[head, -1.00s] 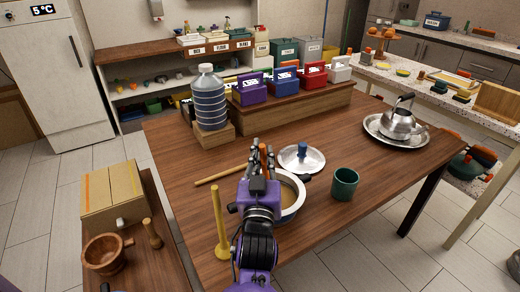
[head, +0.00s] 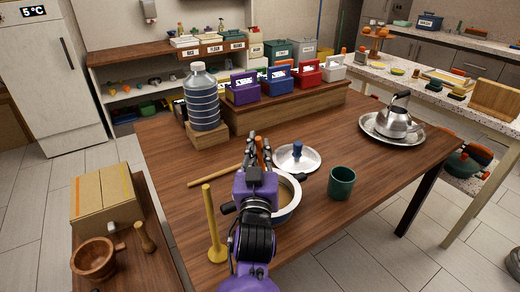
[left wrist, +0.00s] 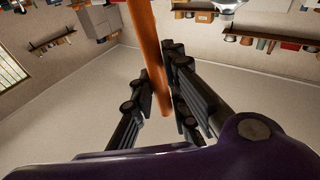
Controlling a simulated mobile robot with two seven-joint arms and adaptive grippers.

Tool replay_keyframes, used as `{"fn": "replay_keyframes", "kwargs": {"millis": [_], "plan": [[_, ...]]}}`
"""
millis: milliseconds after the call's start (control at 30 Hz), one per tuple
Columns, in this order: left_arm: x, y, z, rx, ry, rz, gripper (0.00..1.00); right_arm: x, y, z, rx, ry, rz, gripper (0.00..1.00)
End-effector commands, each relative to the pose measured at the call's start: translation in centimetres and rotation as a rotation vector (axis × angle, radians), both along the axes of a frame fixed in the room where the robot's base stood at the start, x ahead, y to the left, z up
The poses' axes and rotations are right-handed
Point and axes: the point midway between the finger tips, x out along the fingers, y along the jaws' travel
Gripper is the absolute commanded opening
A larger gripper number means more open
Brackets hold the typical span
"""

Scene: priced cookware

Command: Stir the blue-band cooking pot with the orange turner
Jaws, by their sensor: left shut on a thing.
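The blue-band cooking pot (head: 291,203) stands on the wooden table with brownish contents (head: 284,194) showing. My left arm hides its left side. The turner's orange handle (left wrist: 150,55) runs between the black fingers (left wrist: 155,100) in the left wrist view. The turner's lower end is hidden, so I cannot tell whether it touches the contents. My right gripper is not in view.
A lid with a blue knob (head: 298,158) lies behind the pot. A green cup (head: 341,183) stands right of it. A yellow holder (head: 213,225) and a wooden stick (head: 215,176) are to the left. A water jug (head: 202,100) and kettle (head: 396,120) stand farther back.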

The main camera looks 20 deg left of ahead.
Motion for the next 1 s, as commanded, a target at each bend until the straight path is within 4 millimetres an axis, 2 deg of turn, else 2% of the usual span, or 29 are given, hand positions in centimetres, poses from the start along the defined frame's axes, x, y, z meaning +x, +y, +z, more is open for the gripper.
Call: {"fn": "replay_keyframes", "kwargs": {"millis": [300, 700, 867, 1000], "plan": [[-0.6, 0.0, 3.6, -0.001, -0.008, -0.001, 0.00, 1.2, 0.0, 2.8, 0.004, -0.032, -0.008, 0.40], [-1.4, 0.2, 7.4, 0.000, -0.006, 0.000, 0.00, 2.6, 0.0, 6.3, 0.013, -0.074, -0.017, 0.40], [-1.6, 0.2, 8.6, 0.000, -0.005, 0.000, 0.00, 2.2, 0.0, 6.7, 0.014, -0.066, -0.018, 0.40], [-1.7, 0.2, 8.7, 0.000, -0.002, 0.000, 0.00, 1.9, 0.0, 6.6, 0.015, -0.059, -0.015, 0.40]]}}
